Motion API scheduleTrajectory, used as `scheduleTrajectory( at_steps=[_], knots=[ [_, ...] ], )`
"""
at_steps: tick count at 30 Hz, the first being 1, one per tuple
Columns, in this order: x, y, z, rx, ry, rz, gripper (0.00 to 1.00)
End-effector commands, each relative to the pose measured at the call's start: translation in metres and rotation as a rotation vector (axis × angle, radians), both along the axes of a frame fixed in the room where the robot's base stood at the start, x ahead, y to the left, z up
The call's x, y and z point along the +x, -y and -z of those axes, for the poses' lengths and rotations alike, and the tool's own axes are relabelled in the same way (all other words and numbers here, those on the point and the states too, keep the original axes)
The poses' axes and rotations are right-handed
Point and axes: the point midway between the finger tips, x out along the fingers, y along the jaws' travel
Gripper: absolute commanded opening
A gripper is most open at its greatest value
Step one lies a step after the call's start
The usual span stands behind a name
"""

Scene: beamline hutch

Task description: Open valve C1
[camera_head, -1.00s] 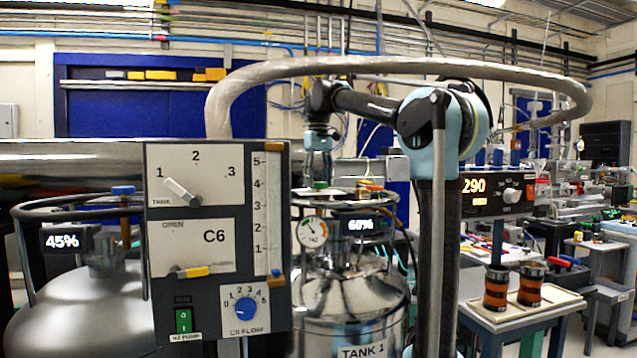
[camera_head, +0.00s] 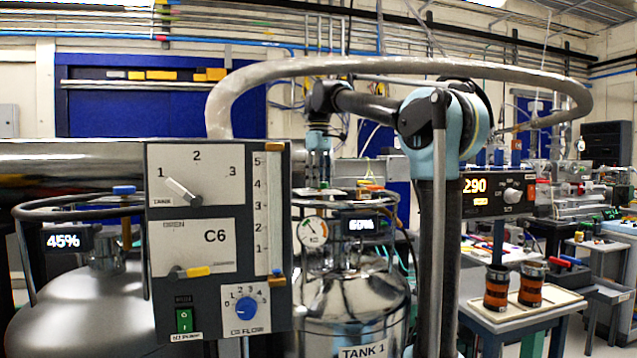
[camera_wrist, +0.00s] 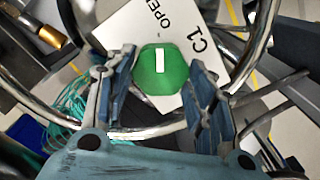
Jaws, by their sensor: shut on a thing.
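Valve C1 has a green knob (camera_wrist: 162,72) with a white line, seen from above in the wrist view. The line runs almost straight up and down in that picture. Under the knob is a tilted white plate (camera_wrist: 131,32) marked OPEN and C1. My gripper (camera_wrist: 163,62) has one blue-grey finger on each side of the knob and is shut on it. In the head view my gripper (camera_head: 318,182) points down above Tank 1 (camera_head: 350,325). The knob is hidden there by the fingers.
A panel marked C6 (camera_head: 215,232) with a pointer, yellow lever and blue dial stands in front, left of Tank 1. A metal ring (camera_wrist: 262,40) curves around the valve. A thick grey hose (camera_head: 400,66) arches over my arm.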

Motion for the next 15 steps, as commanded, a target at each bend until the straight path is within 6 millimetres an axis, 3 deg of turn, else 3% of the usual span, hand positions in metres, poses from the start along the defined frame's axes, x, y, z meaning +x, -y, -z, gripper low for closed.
scheduleTrajectory(
  at_steps=[8, 9, 10, 11, 15],
  knots=[
    [0.0006, 0.0023, 0.0005, -0.005, 0.001, 0.003, 0.26],
    [0.0006, 0.0023, 0.0005, -0.004, 0.001, 0.003, 0.59],
    [0.0007, 0.0022, 0.0004, -0.004, 0.000, 0.003, 0.66],
    [0.0006, 0.0022, 0.0004, -0.004, 0.000, 0.003, 0.70],
    [0.0004, 0.0015, 0.0002, -0.003, 0.001, 0.002, 0.70]
  ],
)
